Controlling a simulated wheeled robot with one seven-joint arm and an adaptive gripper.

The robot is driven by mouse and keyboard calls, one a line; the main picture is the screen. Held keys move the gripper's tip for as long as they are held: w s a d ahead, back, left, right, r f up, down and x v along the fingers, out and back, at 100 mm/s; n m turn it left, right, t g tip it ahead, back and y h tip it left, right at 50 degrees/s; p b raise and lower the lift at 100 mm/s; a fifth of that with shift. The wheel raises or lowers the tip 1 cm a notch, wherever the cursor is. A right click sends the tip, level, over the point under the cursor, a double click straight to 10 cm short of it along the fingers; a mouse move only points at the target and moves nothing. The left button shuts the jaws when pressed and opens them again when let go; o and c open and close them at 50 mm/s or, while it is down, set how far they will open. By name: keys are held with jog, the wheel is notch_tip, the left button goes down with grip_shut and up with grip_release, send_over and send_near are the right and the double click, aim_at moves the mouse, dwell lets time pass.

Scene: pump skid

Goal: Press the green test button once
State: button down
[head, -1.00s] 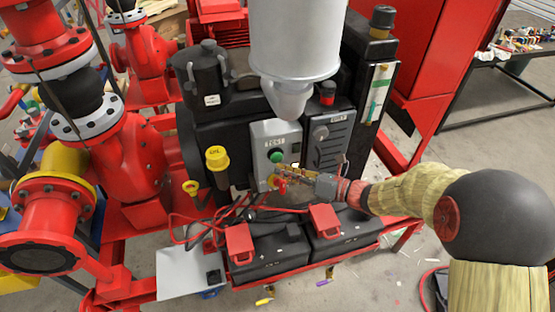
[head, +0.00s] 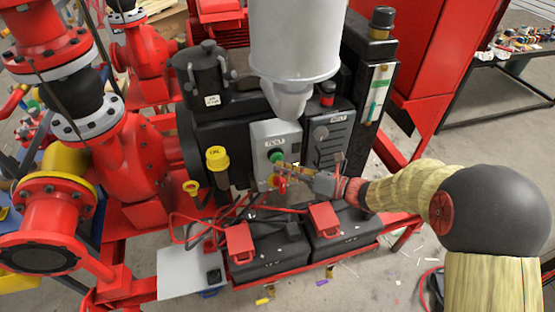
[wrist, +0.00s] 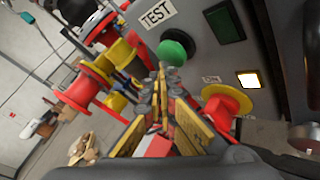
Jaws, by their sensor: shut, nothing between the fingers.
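The green test button (head: 277,156) is a round domed button on a grey control box (head: 262,132), under a TEST label. In the wrist view the green button (wrist: 172,52) is just beyond my fingertips, near the top middle, with the TEST label (wrist: 157,14) above it to the left. My gripper (head: 284,168) is shut and empty, and its tips are at the lower right of the button in the head view. In the wrist view my gripper (wrist: 162,78) points at the button. I cannot tell whether the tips touch it.
A red and yellow knob (wrist: 226,103) sits right of my fingers, beside a lit yellow-white square (wrist: 248,80). A dark green panel (wrist: 225,22) is on the same box. Black batteries (head: 268,251) with red caps and cables lie below. A yellow cap (head: 217,159) stands left.

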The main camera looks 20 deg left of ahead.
jog(key=shift+w+a, duration=0.3)
jog(key=shift+w, duration=0.25)
dwell(0.7)
jog(key=shift+s, duration=0.1)
jog(key=shift+s+d+p, duration=0.5)
jog(key=shift+s, duration=0.3)
jog(key=shift+s+d+p, duration=0.3)
jog(key=shift+s+d, duration=0.15)
jog(key=shift+s, duration=0.25)
jog(key=shift+s+d+p, duration=0.3)
jog(key=shift+s+d, duration=0.15)
jog(key=shift+s, duration=0.3)
jog(key=shift+s+d+p, duration=0.3)
jog(key=shift+s+d, duration=0.15)
jog(key=shift+s, duration=0.25)
